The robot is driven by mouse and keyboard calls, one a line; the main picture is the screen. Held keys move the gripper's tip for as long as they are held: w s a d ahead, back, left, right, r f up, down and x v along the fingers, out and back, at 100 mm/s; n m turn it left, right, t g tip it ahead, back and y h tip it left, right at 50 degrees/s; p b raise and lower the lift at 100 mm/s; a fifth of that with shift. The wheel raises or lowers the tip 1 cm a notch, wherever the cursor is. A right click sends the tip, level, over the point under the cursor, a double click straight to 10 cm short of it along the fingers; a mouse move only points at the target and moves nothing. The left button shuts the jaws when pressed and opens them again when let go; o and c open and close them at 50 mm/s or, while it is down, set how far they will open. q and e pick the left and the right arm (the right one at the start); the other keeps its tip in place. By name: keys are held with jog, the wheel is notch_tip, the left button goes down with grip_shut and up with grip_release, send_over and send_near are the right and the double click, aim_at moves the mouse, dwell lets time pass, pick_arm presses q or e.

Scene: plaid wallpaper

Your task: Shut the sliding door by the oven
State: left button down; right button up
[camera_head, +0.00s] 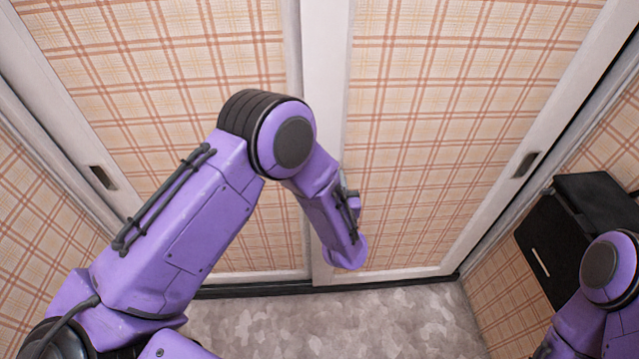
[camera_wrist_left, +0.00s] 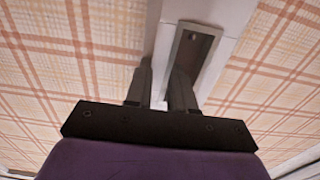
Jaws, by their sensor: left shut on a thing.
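Two plaid sliding door panels with white frames fill the head view, a left panel (camera_head: 185,60) and a right panel (camera_head: 430,130). Their white upright edges meet or overlap near the middle. My left arm reaches up to this middle edge, and its wrist hides the gripper in the head view. In the left wrist view my left gripper (camera_wrist_left: 160,88) has its fingers at a recessed grey handle (camera_wrist_left: 199,48) on the white door edge (camera_wrist_left: 222,50), shut on the handle. My right gripper is out of view; only part of the right arm shows at lower right.
Dark recessed handles sit on the outer edges, one at left (camera_head: 103,177) and one at right (camera_head: 526,164). A black box-like appliance (camera_head: 560,245), possibly the oven, stands at right beside my right arm. Grey mottled floor (camera_head: 390,320) is clear before the doors.

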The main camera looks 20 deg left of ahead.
pick_arm(q)
jog(key=d, duration=0.1)
jog(key=w+d, duration=0.2)
jog(key=d, duration=0.1)
jog(key=shift+b, duration=0.3)
jog(key=shift+d, duration=0.1)
jog(key=shift+w+r, duration=0.1)
jog(key=c, duration=1.1)
grip_release()
jog(key=shift+d, duration=0.1)
jog(key=shift+o, duration=0.7)
jog(key=shift+w+d, duration=0.1)
jog(key=p, duration=0.2)
send_near(352, 170)
jog(key=v, duration=0.3)
jog(key=shift+s+d, duration=0.3)
jog(key=shift+d, duration=0.05)
